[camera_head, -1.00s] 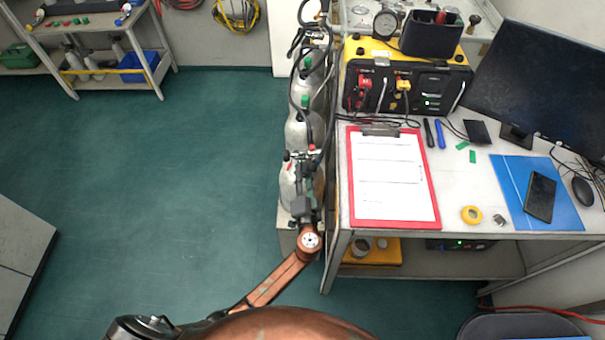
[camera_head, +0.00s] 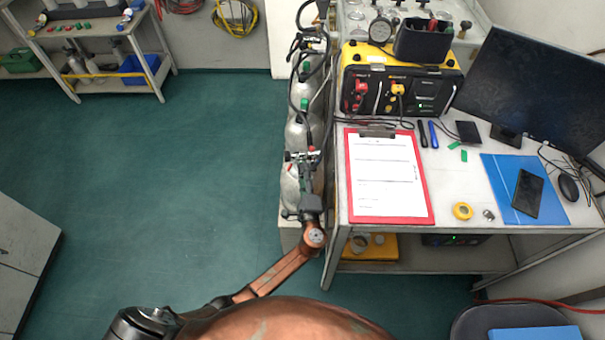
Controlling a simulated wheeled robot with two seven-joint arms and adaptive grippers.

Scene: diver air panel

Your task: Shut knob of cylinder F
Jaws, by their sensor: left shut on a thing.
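A row of grey cylinders stands in a rack along the left side of the desk. The nearest cylinder (camera_head: 290,187) has my left gripper (camera_head: 301,160) at its valve, shut on what looks like its knob; the gripper and hoses hide most of the knob. Another cylinder (camera_head: 297,134) with a green knob (camera_head: 304,105) stands behind it, and one more (camera_head: 304,73) is farther back. I cannot read any letter that marks cylinder F. My right gripper is not in view.
The desk (camera_head: 464,194) holds a red clipboard (camera_head: 428,205), a yellow-and-black panel box (camera_head: 440,80), a monitor (camera_head: 535,85) and a phone (camera_head: 527,194). Black hoses run above the cylinders. The green floor (camera_head: 150,190) to the left is clear. A shelf (camera_head: 100,32) stands at the back left.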

